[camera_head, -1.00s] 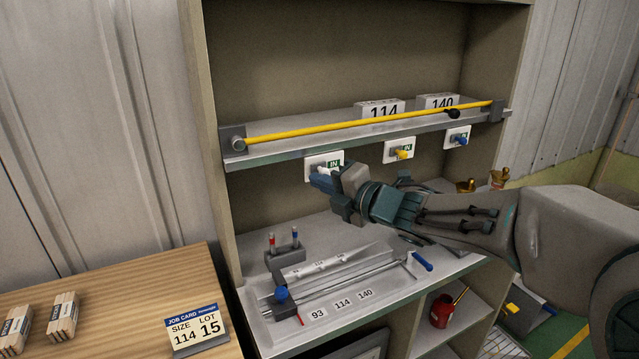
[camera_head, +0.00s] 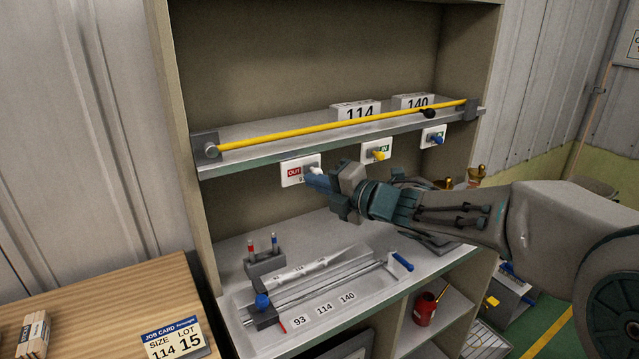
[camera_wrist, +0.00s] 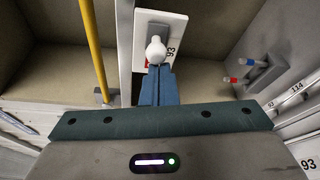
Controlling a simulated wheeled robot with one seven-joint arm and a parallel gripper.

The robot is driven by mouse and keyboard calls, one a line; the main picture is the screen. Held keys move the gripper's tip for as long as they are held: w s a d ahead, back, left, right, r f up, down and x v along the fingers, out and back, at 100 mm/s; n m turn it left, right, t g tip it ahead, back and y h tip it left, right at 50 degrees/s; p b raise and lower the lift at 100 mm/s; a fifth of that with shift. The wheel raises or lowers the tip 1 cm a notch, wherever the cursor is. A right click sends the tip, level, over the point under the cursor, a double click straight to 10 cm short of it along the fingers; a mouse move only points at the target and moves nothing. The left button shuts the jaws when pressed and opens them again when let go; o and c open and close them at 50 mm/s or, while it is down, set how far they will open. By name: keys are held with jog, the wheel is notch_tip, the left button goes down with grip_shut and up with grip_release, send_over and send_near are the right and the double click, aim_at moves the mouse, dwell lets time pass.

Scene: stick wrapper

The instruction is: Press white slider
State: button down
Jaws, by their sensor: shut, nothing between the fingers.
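The white slider (camera_head: 314,170) is a white knob on a white plate (camera_head: 290,182) at the shelf's front edge. It sits at the plate's right side, and a red OUT label shows to its left. In the wrist view the white slider (camera_wrist: 155,48) is just beyond my blue fingertips. My gripper (camera_head: 317,182) is shut and empty, its tips at the slider; contact cannot be told for certain. The fingers also show in the wrist view (camera_wrist: 158,72).
A yellow bar (camera_head: 340,126) runs along the shelf above. A metal jig (camera_head: 330,282) lies on the lower shelf. A job card (camera_head: 174,339) stands at lower left.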

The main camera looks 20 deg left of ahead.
jog(key=shift+s+a+f+b, duration=0.1)
jog(key=shift+s+f+b, duration=0.05)
jog(key=shift+f+b, duration=0.15)
jog(key=s+d+b, duration=0.3)
jog(key=s+d, duration=0.2)
jog(key=d, duration=0.2)
jog(key=shift+s+d+r, duration=0.2)
jog(key=shift+s+d, duration=0.05)
jog(key=shift+d, duration=0.1)
